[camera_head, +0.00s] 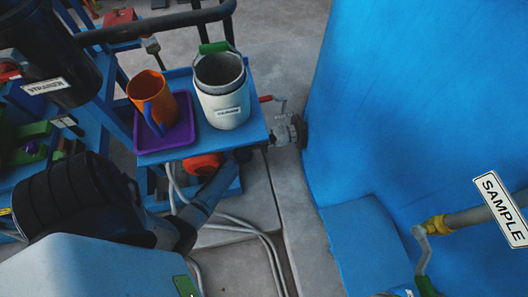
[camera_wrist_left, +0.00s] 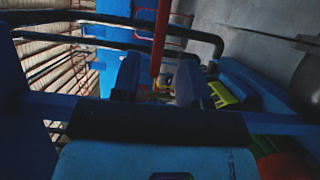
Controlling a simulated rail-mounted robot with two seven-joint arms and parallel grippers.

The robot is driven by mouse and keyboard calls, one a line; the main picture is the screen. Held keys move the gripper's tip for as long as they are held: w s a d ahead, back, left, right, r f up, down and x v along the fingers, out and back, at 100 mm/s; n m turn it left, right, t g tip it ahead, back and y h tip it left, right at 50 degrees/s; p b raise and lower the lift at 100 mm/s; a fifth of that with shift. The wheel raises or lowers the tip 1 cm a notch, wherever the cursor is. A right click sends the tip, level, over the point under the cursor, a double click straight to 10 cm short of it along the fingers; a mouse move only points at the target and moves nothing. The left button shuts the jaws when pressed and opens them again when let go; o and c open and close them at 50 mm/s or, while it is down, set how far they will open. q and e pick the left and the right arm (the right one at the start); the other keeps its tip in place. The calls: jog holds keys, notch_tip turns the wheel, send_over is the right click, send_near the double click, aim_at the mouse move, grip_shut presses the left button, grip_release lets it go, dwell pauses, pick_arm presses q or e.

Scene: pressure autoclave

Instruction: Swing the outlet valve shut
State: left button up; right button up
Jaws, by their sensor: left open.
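A grey valve (camera_head: 287,130) with a red lever (camera_head: 268,99) sits beside the large blue vessel in the head view. I cannot read a label on it, so I cannot confirm it is the outlet valve. My left gripper (camera_wrist_left: 157,80) is open in the left wrist view. A long red bar (camera_wrist_left: 161,38) ends between or just beyond its fingers. I cannot tell whether it touches them. In the head view my left arm reaches in from the lower left, and its fingertips are not clearly visible. My right gripper is in neither view.
A blue shelf (camera_head: 255,128) holds a purple tray (camera_head: 183,141) with an orange mug (camera_head: 146,90), and a white bucket (camera_head: 226,108). The blue vessel (camera_head: 420,110) fills the right. Hoses (camera_head: 262,236) lie on the floor.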

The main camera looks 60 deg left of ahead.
pick_arm(q)
jog(key=s+d+r+m+t+h+p, duration=0.1)
jog(key=d+r+m+h, duration=0.1)
jog(key=d+m+h, duration=0.65)
jog(key=s+d+r+m+t+h, duration=0.1)
jog(key=d+r+m+t+h, duration=0.1)
jog(key=d+m+h, duration=0.7)
jog(key=s+d+r+m+g+y+p, duration=0.1)
jog(key=s+d+r+m+g+p, duration=0.2)
jog(key=s+d+m+g, duration=0.5)
jog(key=shift+s+d+r+m+y+p, duration=0.3)
jog(key=shift+s+d+m+p, duration=0.35)
jog(key=shift+s+d, duration=0.6)
jog(key=shift+w, duration=0.1)
